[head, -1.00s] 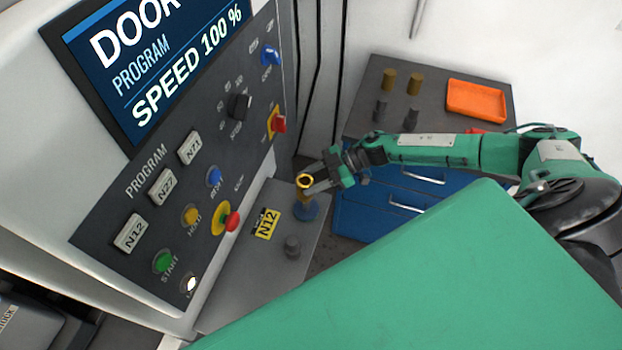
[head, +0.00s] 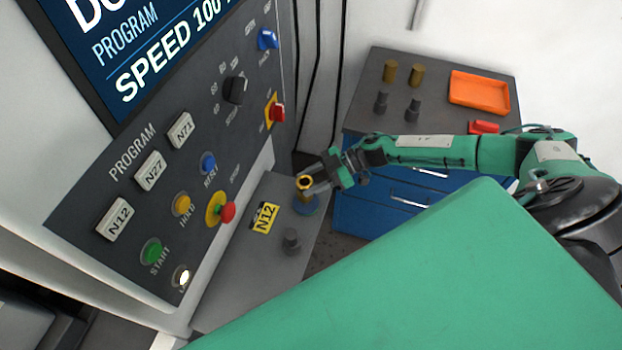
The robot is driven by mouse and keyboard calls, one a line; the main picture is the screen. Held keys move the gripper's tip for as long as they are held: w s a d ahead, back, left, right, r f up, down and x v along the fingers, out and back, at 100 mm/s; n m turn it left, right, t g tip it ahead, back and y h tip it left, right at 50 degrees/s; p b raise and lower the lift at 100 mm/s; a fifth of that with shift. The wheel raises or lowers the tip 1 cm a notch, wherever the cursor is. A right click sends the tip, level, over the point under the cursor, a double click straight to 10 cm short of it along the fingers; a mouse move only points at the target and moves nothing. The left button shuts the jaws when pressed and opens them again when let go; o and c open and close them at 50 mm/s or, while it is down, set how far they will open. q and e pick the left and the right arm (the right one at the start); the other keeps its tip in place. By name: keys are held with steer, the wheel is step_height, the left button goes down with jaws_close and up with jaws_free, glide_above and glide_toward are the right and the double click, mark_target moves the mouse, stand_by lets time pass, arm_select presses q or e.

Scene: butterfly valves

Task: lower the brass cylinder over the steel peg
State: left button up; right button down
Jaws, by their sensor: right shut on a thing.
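The brass cylinder (head: 304,190) is held upright by my right gripper (head: 309,187), which is shut on it, with the arm coming in from the right. The cylinder's open top ring shows. My left gripper is not in view.
The control panel (head: 150,215) rises at left. A blue cabinet (head: 370,215) carries brass and grey pieces and an orange tray (head: 480,92).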

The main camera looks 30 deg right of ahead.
steer(key=shift+f, duration=0.15)
stand_by(0.5)
steer(key=c, duration=0.8)
jaws_free()
steer(key=shift+w+a, duration=0.1)
steer(key=shift+o, duration=0.5)
steer(key=shift+f, duration=0.15)
steer(key=b+v, duration=0.5)
steer(key=v, duration=0.8)
steer(key=shift+d+r, duration=0.2)
steer(key=shift+d, duration=0.15)
